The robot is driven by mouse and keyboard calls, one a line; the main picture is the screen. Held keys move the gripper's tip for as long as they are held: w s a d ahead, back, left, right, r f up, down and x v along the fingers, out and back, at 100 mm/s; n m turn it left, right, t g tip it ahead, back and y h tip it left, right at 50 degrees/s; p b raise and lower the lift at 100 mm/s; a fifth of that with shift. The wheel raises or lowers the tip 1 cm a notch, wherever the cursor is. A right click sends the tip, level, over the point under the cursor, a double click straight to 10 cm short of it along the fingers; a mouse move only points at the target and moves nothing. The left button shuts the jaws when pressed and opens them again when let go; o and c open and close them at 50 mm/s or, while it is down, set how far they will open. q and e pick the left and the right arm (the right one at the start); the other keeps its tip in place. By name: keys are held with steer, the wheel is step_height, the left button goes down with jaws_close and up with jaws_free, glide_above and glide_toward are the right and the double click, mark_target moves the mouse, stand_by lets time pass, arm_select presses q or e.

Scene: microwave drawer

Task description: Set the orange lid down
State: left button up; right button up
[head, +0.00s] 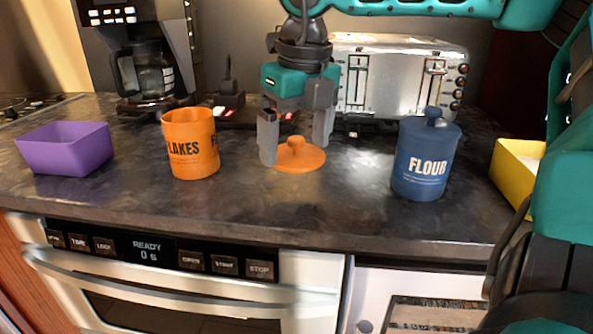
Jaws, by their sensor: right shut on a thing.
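The orange lid (299,160), a flat disc with a small round knob, is between the fingers of my right gripper (295,150), which points straight down and is shut on it. The lid is level, knob up, at or just above the dark countertop; I cannot tell whether it touches. The orange canister (192,150), marked "FLAKES" in part, stands upright to the left of the lid with no lid on it. My left gripper is not in view.
A blue lidded flour canister (424,165) stands right of the lid, a yellow container (513,168) farther right. A purple bin (65,150) is at left. A toaster (398,80) and coffee maker (145,70) stand behind. The counter (300,205) is clear in front, above the microwave drawer (170,280).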

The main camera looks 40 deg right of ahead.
mark_target(298, 155)
step_height(298, 155, down, 4)
steer(key=shift+f+b, duration=0.1)
steer(key=shift+b, duration=0.4)
steer(key=shift+f, duration=0.2)
steer(key=shift+r, duration=0.1)
steer(key=o, duration=0.6)
steer(key=shift+f, duration=0.2)
steer(key=shift+o, duration=0.8)
steer(key=shift+r, duration=0.1)
